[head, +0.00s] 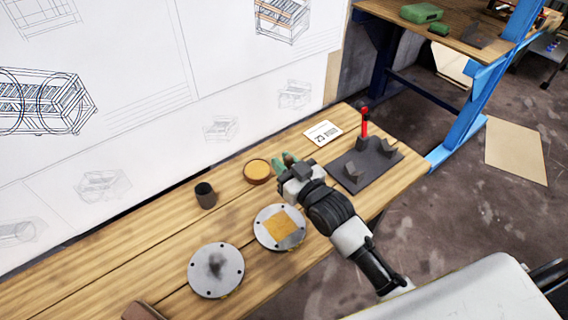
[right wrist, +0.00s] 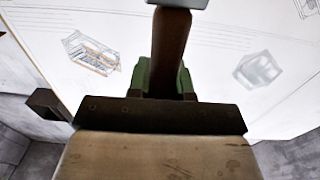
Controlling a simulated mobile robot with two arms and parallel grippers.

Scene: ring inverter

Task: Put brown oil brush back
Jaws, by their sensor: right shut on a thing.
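The brown oil brush shows in the right wrist view as a brown handle (right wrist: 170,50) with a dark grey end at the top edge. My right gripper (head: 284,163) is shut on this handle with green fingers, which also show in the right wrist view (right wrist: 160,78). In the head view the gripper is over the table near the yellow round dish, and the brush is mostly hidden. A dark grey holder plate (head: 380,171) with dark blocks lies to the right. A red-handled brush (head: 365,122) stands upright on it.
On the wooden table (head: 160,242) are a dark cup (head: 205,195), a yellow-filled dish (head: 257,170), a disc with a yellow square (head: 272,240), a disc with a dark smudge (head: 204,281) and a white card (head: 323,133). A wall with drawings stands behind.

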